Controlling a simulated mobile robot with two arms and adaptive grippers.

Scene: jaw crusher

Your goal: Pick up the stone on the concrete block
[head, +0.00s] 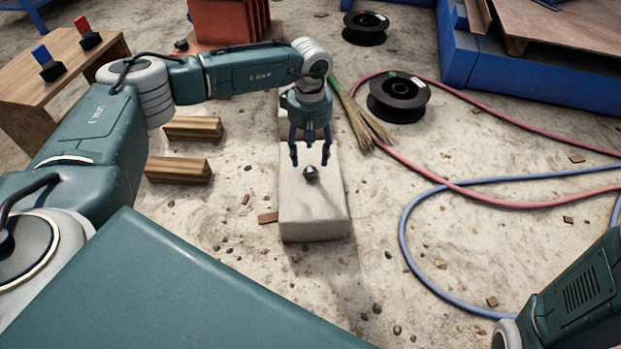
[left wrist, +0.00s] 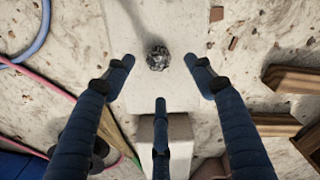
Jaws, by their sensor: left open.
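A small dark grey stone (head: 311,173) lies on top of the pale concrete block (head: 313,222). My left gripper (head: 311,158) is open and points down above the block, just behind the stone in the head view. In the left wrist view the stone (left wrist: 158,58) lies beyond the open fingers of the left gripper (left wrist: 158,75), roughly centred between the two outer ones. Nothing is between the fingers. Part of my right arm shows at the lower right of the head view, but its gripper is out of view.
Wooden beams (head: 178,170) lie left of the block. A broom head (head: 358,122), black spools (head: 398,98), a red hose (head: 500,204) and a blue hose (head: 403,235) lie to the right. A wooden table (head: 60,75) stands at left. Small stones litter the floor.

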